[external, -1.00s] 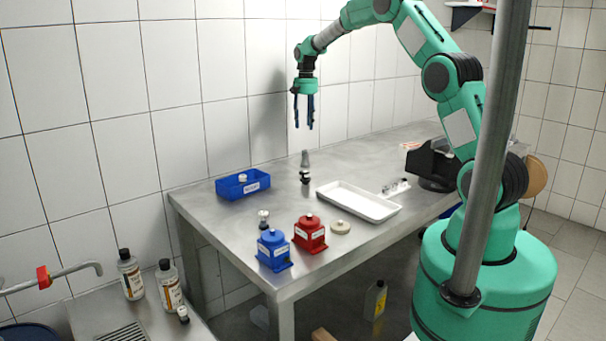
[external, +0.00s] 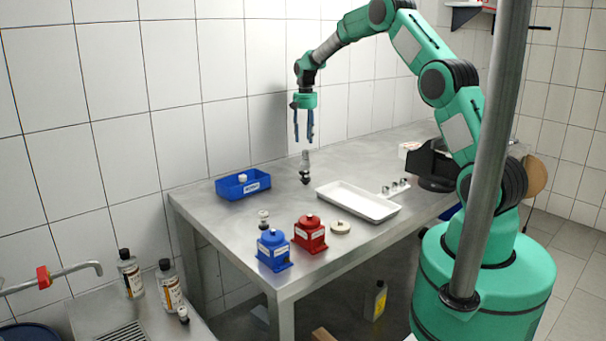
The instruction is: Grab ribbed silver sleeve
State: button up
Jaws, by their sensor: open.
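A blue bin (external: 230,191) with a white item sits left of the part. A white tray (external: 350,199) lies to its right. Blue (external: 272,251) and red (external: 310,236) housings, a small fitting (external: 263,219) and a round beige disc (external: 340,228) stand in front. The wall is close behind.

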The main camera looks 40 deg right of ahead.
aim_at(305, 163)
jog(key=shift+f, duration=1.45)
jog(key=shift+a+f+b, duration=0.1)
jog(key=shift+f+b, duration=0.8)
jog(key=shift+f, duration=1.7)
jog(key=shift+c, duration=0.3)
grip_shut()
